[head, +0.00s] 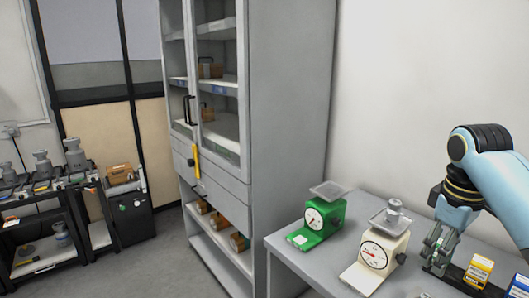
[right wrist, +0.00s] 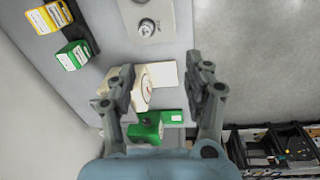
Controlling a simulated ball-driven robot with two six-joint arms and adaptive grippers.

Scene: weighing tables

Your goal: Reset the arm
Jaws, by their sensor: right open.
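My right gripper (head: 433,268) hangs fingers-down over the grey table, just right of the cream scale (head: 374,257). In the right wrist view the gripper (right wrist: 160,66) has its fingers wide apart, with nothing held between them. The cream scale shows partly behind the left finger there. A green scale (head: 322,221) with an empty pan stands further left and shows low in the right wrist view (right wrist: 155,125). My left gripper is out of view.
A tall grey cabinet (head: 285,110) stands left of the table. Black shelves with several weights (head: 75,153) and a brown box (head: 119,174) are at far left.

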